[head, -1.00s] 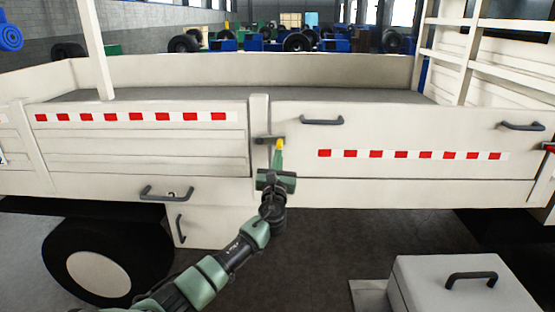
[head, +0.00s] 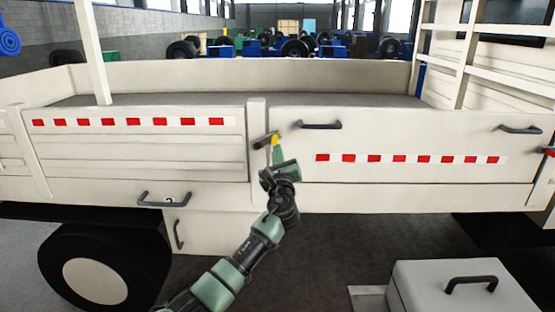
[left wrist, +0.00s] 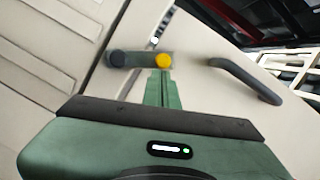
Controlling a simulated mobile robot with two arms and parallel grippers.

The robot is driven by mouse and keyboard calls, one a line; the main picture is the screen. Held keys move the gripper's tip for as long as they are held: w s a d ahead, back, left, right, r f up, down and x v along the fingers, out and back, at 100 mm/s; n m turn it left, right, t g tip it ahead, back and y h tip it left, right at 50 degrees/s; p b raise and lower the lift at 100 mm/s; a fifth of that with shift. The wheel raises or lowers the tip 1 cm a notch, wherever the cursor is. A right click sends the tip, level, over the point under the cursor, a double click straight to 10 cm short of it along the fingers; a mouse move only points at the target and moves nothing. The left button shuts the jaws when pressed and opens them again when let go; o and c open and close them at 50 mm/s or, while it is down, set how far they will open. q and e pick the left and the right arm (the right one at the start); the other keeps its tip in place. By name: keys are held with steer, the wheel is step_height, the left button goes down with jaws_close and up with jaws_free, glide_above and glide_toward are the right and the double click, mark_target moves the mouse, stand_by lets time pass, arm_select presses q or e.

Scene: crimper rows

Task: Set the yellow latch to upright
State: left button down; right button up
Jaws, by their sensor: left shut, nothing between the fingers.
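The yellow latch shows on the truck's side, at the post between two side panels. Its dark handle (head: 263,141) slants, with its right end a little higher than its left. Its yellow end (head: 275,140) is at the right, and it shows in the left wrist view too (left wrist: 163,60). My left gripper (head: 277,152) is shut and empty, reaching up from below. Its green fingertips (left wrist: 163,76) are just under the yellow end, at or very near contact; I cannot tell if they touch. My right gripper is not in view.
A dark grab handle (head: 319,126) sits right of the latch on the side panel and shows large in the left wrist view (left wrist: 246,80). Another handle (head: 165,199) is at the lower left. A white box (head: 425,280) stands at the lower right.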

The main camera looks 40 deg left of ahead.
arm_select(q)
steer(key=n, duration=0.1)
steer(key=r+n+g, duration=0.1)
steer(key=n, duration=0.1)
steer(key=r+n, duration=0.1)
steer(key=shift+s+a+r+n+y, duration=0.15)
steer(key=shift+a+r+n+y, duration=0.05)
steer(key=shift+r+n+y, duration=0.1)
steer(key=shift+s+a+r+n+g+p, duration=0.45)
steer(key=shift+r+n, duration=0.1)
steer(key=shift+n, duration=1)
steer(key=shift+s+a+r+n+g+p, duration=0.3)
steer(key=shift+a+r+n+g+p, duration=0.15)
steer(key=shift+n, duration=1.05)
steer(key=shift+s+a+r+n+g+p, duration=0.4)
steer(key=shift+r+n+g, duration=0.15)
steer(key=shift+n, duration=1)
